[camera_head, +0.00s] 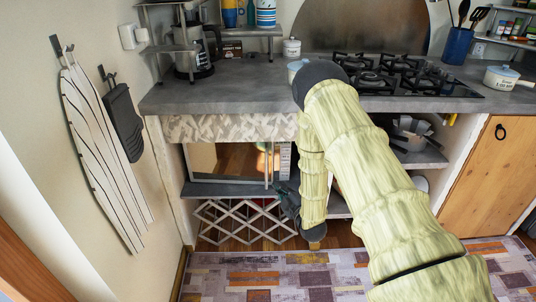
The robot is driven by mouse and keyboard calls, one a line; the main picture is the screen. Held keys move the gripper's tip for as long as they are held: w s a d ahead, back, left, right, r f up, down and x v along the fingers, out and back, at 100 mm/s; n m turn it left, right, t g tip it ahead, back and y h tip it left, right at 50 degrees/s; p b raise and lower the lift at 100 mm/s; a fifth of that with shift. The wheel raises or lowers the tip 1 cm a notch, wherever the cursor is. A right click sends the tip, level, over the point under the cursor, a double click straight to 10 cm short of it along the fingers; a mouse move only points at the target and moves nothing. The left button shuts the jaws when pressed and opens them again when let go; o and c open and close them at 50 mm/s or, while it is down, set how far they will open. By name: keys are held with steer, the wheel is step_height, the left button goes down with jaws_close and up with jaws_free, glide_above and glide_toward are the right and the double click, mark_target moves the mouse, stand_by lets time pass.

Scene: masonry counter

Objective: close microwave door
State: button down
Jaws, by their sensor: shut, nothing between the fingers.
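The microwave (285,162) sits on a grey shelf under the left part of the counter. A pale frame (225,181) around a glossy, see-through or reflecting panel (238,160) shows at its front, left of the control strip. I cannot tell for sure how far the door stands open. My gripper (287,199) is dark and shut, with nothing in it. It is at the lower right of the microwave front, close to the control strip. I cannot tell whether it touches the microwave. My arm hides the area to the right.
The grey counter (225,92) runs above, with a gas hob (385,78) on it. A lattice rack (243,220) stands below the microwave shelf (225,190). A patterned rug (270,277) covers the floor in front. An ironing board (105,155) hangs on the left wall.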

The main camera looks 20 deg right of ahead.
step_height(320, 180, up, 6)
steer(key=a+m+h+p, duration=0.1)
steer(key=a+m+h, duration=0.3)
steer(key=m, duration=1.2)
steer(key=w+d+h, duration=0.1)
steer(key=w+d, duration=0.3)
steer(key=w, duration=1)
steer(key=shift+w, duration=0.2)
